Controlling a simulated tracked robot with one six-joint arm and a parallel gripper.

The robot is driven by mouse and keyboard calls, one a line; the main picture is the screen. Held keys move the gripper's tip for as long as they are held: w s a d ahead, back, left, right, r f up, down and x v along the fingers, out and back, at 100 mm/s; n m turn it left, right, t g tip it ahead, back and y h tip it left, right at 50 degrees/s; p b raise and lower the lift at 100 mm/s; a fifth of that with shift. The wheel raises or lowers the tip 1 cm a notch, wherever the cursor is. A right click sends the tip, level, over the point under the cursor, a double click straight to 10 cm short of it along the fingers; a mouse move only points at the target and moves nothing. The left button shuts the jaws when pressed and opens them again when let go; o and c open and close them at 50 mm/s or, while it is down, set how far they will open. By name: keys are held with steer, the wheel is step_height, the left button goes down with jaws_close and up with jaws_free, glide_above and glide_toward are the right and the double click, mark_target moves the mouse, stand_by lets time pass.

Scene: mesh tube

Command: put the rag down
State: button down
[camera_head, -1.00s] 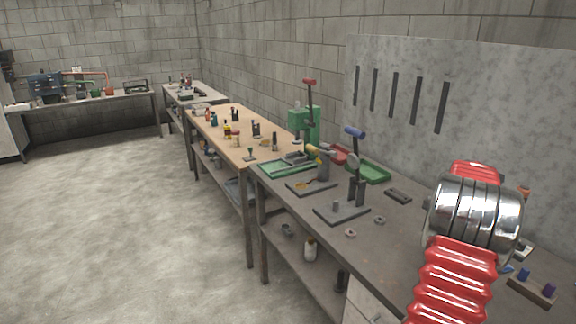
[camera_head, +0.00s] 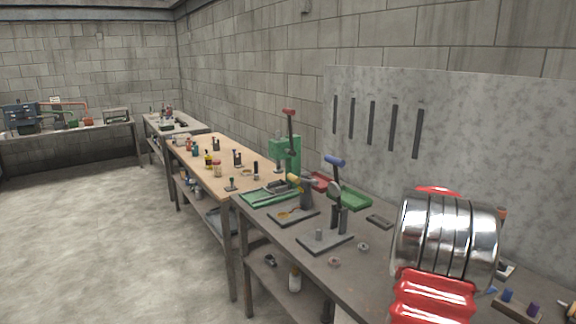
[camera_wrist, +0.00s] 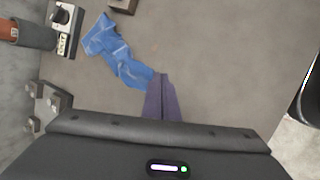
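The blue rag (camera_wrist: 118,55) shows in the wrist view as a crumpled strip, running from upper left down to my fingertips. My gripper (camera_wrist: 160,80) shows as two purple fingers pressed together, with the rag's near end at their tips. They look shut on that end. Below the rag is the grey-brown bench top (camera_wrist: 230,70). I cannot tell how much of the rag touches it. In the head view I make out neither the rag nor my fingers; my red and silver arm fills the lower right.
In the wrist view, a labelled metal fixture (camera_wrist: 62,28) stands left of the rag and a small brown block (camera_wrist: 124,5) lies at the top. Metal fittings (camera_wrist: 45,105) line the left. The bench is bare right of the rag. The head view shows a lever press (camera_head: 335,205).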

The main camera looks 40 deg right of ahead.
steer(key=w+a+r+m+t+y, duration=0.15)
steer(key=w+a, duration=0.25)
steer(key=a, duration=0.6)
steer(key=w+a+r+m+t, duration=0.1)
steer(key=w+a+r+m, duration=0.15)
steer(key=a, duration=0.85)
steer(key=w+a+r+m+t, duration=0.1)
steer(key=w+a+r, duration=0.25)
steer(key=a, duration=0.65)
steer(key=s+a+r+n+t+y, duration=0.1)
steer(key=a+r+n+t, duration=0.1)
steer(key=a, duration=1.2)
steer(key=s+a+r+n+t+y, duration=0.1)
steer(key=s+a+r+t, duration=0.1)
steer(key=a, duration=1.3)
steer(key=shift+s+a+r+n+t+y, duration=0.25)
steer(key=shift+s+r+n+t+y, duration=0.1)
steer(key=shift+r+n+t, duration=0.15)
steer(key=shift+d, duration=0.15)
